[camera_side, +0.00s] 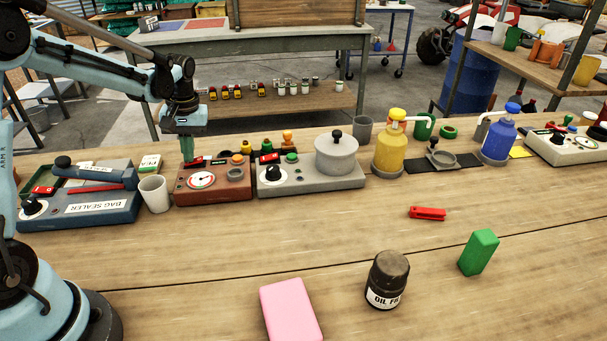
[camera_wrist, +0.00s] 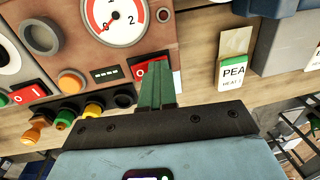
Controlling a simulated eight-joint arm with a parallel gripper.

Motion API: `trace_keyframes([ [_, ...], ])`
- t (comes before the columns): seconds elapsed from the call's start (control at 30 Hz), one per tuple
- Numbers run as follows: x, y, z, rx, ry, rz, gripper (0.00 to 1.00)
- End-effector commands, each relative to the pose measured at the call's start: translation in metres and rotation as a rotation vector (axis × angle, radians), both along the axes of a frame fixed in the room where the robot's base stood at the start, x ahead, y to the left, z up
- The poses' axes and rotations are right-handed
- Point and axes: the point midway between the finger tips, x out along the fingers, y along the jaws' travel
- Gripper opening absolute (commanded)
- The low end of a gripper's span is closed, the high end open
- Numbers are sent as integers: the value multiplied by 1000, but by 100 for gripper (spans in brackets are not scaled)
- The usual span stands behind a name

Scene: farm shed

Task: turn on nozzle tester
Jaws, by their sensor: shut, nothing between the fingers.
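The nozzle tester appears to be the brown box with a round gauge (camera_side: 238,190); I can read no name on it. In the wrist view, the tester (camera_wrist: 70,20) shows a gauge, a round dark knob, an orange button and a red rocker switch (camera_wrist: 139,72) marked with a 0. My gripper (camera_side: 187,158) is above its back left part, fingers pointing down. In the wrist view the green fingers of my gripper (camera_wrist: 156,82) are together and empty, over the switch and hiding part of it. I cannot tell whether they touch it.
A blue bag sealer (camera_side: 80,205) and a white cup (camera_side: 154,193) stand to the left. A grey device with a lidded pot (camera_side: 310,180) is close on the right. The front bench holds an oil jar (camera_side: 386,275) and a pink block (camera_side: 290,310).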

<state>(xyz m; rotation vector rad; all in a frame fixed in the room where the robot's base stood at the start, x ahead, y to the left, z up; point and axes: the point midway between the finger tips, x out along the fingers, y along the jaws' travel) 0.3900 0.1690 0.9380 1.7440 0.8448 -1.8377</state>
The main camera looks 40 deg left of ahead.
Motion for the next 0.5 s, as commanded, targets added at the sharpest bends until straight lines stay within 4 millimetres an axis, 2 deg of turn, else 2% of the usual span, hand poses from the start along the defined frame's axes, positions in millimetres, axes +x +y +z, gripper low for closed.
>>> trace_keyframes([
  [0.3,13,-13,-3,-6,-16,-8,0],
  [0.5,13,-14,-3,-6,-15,-8,0],
])
